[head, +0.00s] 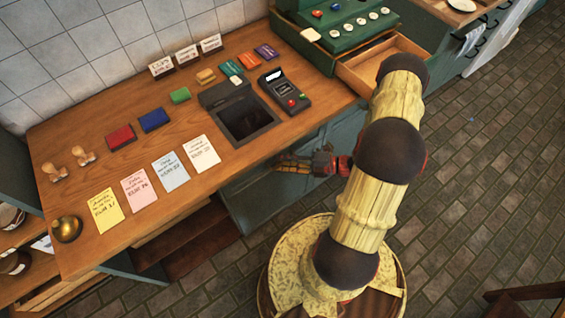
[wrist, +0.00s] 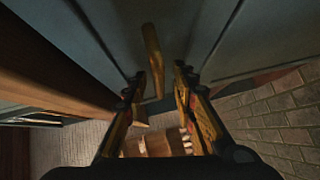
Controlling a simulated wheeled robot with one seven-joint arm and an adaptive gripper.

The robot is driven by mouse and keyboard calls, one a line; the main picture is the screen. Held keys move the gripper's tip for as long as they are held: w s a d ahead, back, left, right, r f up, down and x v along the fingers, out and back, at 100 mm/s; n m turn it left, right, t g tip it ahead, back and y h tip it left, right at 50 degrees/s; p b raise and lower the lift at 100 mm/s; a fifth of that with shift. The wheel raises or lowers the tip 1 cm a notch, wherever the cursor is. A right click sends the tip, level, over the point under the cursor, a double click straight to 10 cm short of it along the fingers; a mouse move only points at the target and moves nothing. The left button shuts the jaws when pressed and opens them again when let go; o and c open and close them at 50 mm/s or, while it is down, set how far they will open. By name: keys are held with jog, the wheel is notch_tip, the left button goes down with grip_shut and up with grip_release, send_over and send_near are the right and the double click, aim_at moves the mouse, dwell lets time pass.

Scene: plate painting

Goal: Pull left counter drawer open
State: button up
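The wrist view shows a blue-grey counter front (wrist: 205,30) with a wooden bar-like handle (wrist: 152,52) on it. My gripper (wrist: 162,85) points at this front, its two fingers apart with a gap between them. The handle's lower end lies in line with that gap; I cannot tell whether the fingers touch it. In the head view my gripper (head: 284,163) is beside the teal counter front (head: 275,200), just below the wooden top's front edge. The handle is not clear there, and no drawer on this front is seen pulled out.
The wooden counter top (head: 130,185) carries coloured cards, ink pads, stamps, a brass bell (head: 66,229) and a card terminal (head: 286,91). A wooden drawer (head: 383,55) stands open below the green register (head: 345,30).

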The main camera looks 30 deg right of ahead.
jog(key=c, duration=0.3)
jog(key=c, duration=0.4)
grip_shut()
dwell(0.3)
